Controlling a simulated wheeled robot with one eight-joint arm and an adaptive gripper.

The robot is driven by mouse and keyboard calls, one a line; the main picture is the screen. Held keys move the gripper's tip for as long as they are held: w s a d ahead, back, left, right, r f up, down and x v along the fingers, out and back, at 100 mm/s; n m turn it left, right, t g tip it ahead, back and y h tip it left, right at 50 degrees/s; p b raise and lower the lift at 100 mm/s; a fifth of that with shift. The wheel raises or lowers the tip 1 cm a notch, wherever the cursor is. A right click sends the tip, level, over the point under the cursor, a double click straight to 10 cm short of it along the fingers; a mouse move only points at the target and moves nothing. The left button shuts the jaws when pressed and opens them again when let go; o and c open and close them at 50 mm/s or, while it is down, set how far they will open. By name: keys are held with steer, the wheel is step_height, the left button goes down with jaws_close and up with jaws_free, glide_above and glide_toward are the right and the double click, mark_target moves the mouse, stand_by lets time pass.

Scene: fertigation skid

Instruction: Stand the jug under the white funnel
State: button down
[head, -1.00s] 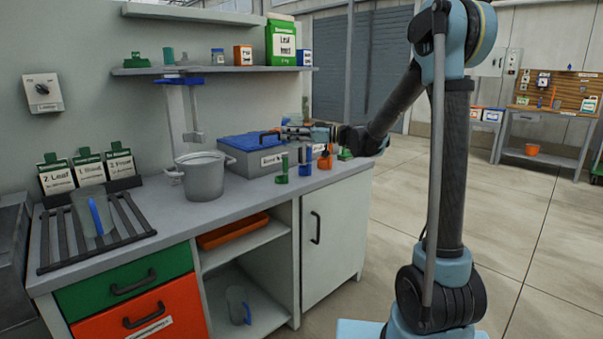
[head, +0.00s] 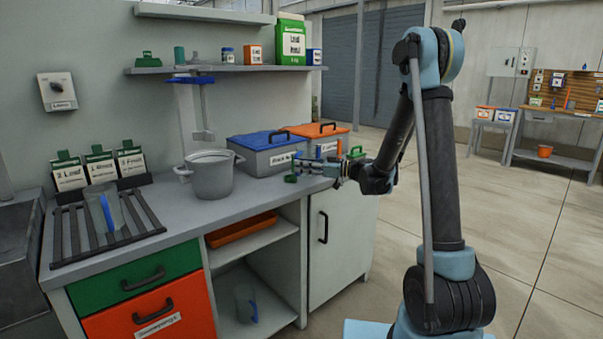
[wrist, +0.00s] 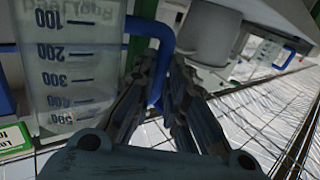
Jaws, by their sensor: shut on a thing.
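In the wrist view my gripper (wrist: 165,75) is shut on the blue handle (wrist: 162,35) of a clear jug (wrist: 75,75). The jug has a printed scale, which appears upside down in this view. In the head view my gripper (head: 312,167) is over the right end of the counter, in front of the lidded boxes; the held jug is hard to make out there. Another clear jug with a blue handle (head: 108,212) stands on the rack at left. A third (head: 245,303) is in the lower cabinet opening. I cannot pick out the white funnel with certainty.
A grey pot (head: 211,182) stands mid-counter, left of the blue-lidded box (head: 262,160) and orange-lidded box (head: 318,130). Small green (head: 291,178) and orange (head: 338,148) things are close to my gripper. A bracket with a blue top (head: 192,79) hangs above the counter.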

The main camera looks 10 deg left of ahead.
steer(key=shift+f, duration=0.9)
steer(key=shift+f, duration=0.1)
steer(key=c, duration=1.6)
jaws_free()
steer(key=shift+c, duration=0.2)
steer(key=d, duration=1.2)
steer(key=s+d+f+m+h, duration=0.3)
steer(key=s+d+m+h, duration=0.2)
steer(key=s+d, duration=0.4)
steer(key=s+d+f+m+h, duration=0.4)
steer(key=s+d, duration=0.5)
steer(key=s, duration=0.5)
steer(key=s+d+f+m+t+h, duration=0.1)
steer(key=s+d+f+m+h, duration=0.2)
steer(key=s+d+m+h, duration=0.4)
steer(key=s+d+h, duration=0.1)
steer(key=s+d, duration=0.1)
steer(key=s, duration=0.2)
steer(key=shift+s+f+m+h, duration=0.2)
steer(key=shift+m+h, duration=0.1)
steer(key=shift+m, duration=0.1)
steer(key=shift+o, duration=0.5)
steer(key=shift+s+d+f, duration=0.2)
steer(key=shift+s+d, duration=0.1)
steer(key=shift+s, duration=0.05)
